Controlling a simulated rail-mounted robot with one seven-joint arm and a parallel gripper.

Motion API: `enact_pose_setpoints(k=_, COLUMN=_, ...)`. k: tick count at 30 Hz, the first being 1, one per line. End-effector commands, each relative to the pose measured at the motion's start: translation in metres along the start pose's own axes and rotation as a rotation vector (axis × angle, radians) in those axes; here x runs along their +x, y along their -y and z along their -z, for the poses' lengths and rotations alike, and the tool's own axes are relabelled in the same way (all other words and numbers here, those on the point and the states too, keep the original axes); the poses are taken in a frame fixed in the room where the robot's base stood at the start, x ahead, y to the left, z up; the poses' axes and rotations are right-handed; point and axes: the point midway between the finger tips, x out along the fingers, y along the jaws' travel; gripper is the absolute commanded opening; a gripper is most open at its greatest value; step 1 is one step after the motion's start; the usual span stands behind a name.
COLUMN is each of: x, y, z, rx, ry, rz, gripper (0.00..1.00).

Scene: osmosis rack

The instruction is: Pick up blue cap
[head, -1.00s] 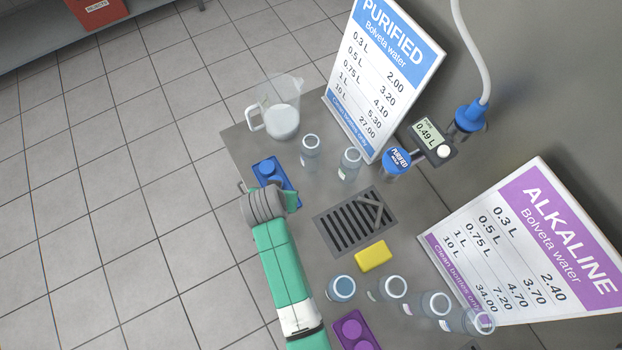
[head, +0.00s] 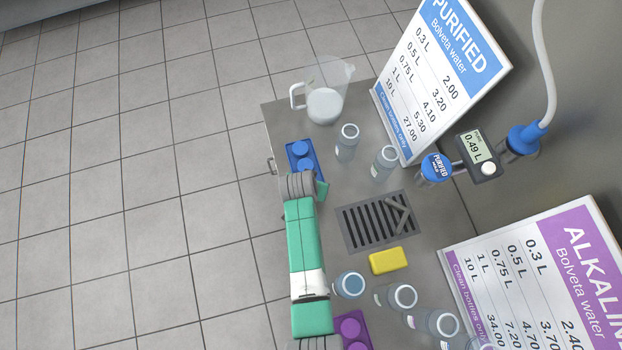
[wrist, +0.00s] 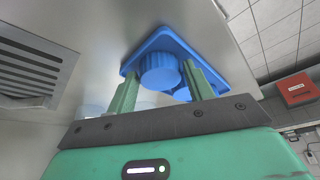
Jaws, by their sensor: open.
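Two round blue caps, a far one (head: 300,147) and a near one (head: 305,164), sit in a blue holder (head: 314,154) at the counter's left edge. In the wrist view, one cap (wrist: 160,72) appears between the fingertips, and a second cap (wrist: 183,94) is partly hidden behind the right finger. The blue holder (wrist: 165,38) spans behind both. My gripper (wrist: 163,71) is open and empty, its green fingers on either side of the first cap in the picture. Contact cannot be told. In the head view my wrist covers most of the gripper, just below the holder.
A jug (head: 324,105) stands beyond the holder, with clear bottles (head: 347,142) (head: 384,164) to the right. A drain grate (head: 377,221), yellow sponge (head: 388,260), several bottles (head: 403,296) and a purple holder (head: 352,327) lie nearer. Price signs (head: 440,80) (head: 530,285) stand right.

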Motion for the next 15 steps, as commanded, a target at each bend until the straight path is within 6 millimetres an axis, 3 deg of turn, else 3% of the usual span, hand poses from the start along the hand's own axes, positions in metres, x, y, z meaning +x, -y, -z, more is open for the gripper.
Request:
enact_pose_setpoints(k=3, x=-0.0006, y=0.0001, z=0.0001, rx=0.000, ry=0.000, rz=0.000, gripper=0.50)
enact_pose_setpoints(k=7, x=-0.0007, y=0.0001, z=0.0000, rx=0.000, ry=0.000, rz=0.000, gripper=0.24)
enact_pose_setpoints(k=15, x=-0.0008, y=0.0001, z=0.0000, rx=0.000, ry=0.000, rz=0.000, gripper=0.23)
